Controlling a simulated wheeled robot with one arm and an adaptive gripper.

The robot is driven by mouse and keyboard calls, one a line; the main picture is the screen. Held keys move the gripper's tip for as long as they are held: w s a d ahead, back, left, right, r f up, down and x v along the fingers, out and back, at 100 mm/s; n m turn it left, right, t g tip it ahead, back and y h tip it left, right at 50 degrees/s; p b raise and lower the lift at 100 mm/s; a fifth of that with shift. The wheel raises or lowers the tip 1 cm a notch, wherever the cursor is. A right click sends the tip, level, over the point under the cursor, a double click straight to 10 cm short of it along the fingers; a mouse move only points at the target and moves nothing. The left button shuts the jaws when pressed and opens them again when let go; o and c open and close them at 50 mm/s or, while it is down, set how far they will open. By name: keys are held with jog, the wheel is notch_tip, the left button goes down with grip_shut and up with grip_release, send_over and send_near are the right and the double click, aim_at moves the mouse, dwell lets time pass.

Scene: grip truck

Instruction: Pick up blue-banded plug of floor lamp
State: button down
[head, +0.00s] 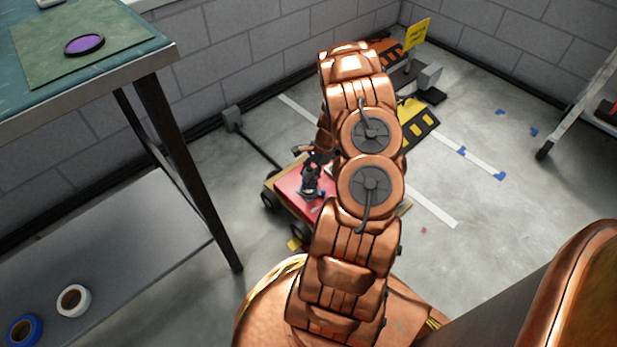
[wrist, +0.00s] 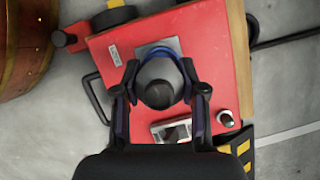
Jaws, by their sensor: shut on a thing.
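In the wrist view my gripper (wrist: 158,92) is shut around a round dark grey plug (wrist: 159,94), one finger on each side of it. A blue band (wrist: 158,50) curves along its upper edge. They are seen from above, over the red top of a cart (wrist: 213,60). I cannot tell whether the plug touches the top. In the head view my gripper (head: 312,183) is over the red cart top (head: 289,191), partly hidden by my arm. The plug cannot be made out there, and no floor lamp is clearly seen.
A pale rectangular item (wrist: 171,131) and a small white-topped knob (wrist: 227,118) are on the cart. A workbench (head: 150,62) stands at left, with tape rolls (head: 73,300) on its lower shelf. Yellow-and-black blocks (head: 418,122) lie beyond the cart. The floor at right is mostly clear.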

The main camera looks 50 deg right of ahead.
jog(key=s+a+r+p, duration=0.15)
jog(key=s+p, duration=0.25)
jog(key=s, duration=1.1)
notch_tip(320, 180, up, 7)
jog(key=p, duration=0.4)
jog(key=shift+s+a, duration=0.2)
jog(key=shift+s, duration=0.15)
jog(key=shift+w+d+f+p, duration=0.1)
jog(key=shift+w+f+p, duration=0.05)
jog(key=shift+w+p, duration=0.45)
